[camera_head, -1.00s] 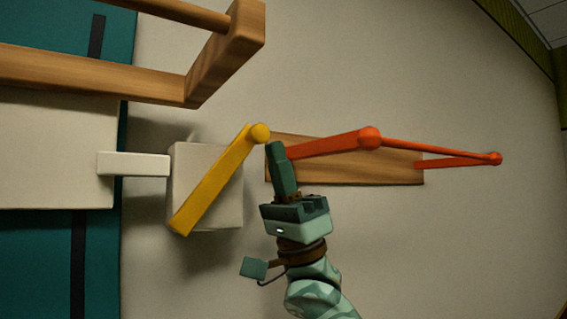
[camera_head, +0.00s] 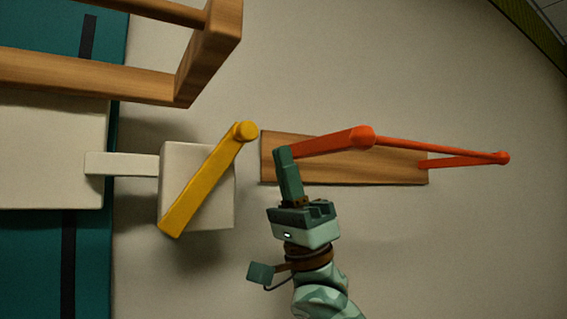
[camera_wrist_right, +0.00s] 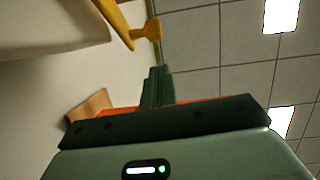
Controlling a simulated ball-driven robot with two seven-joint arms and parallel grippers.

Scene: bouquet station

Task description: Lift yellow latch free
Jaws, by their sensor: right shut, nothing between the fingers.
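The yellow latch (camera_head: 203,184) is a slanted bar across the front of a white block (camera_head: 222,205). Its round knob is at the upper right end, and its lower end is at the block's lower left. My right gripper (camera_head: 283,152) is shut and empty, fingers pointing up, to the right of the knob and apart from it in the picture. In the right wrist view the latch (camera_wrist_right: 121,24) shows at the top, knob beyond the shut fingertips (camera_wrist_right: 158,72). My left gripper is not in view.
A wooden board (camera_head: 340,172) with an orange jointed arm (camera_head: 335,143) is on the wall behind my right gripper, which hides the orange arm's left end. A white bar (camera_head: 122,164) joins the block from a white panel (camera_head: 50,150). A wooden frame (camera_head: 208,60) juts out upper left.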

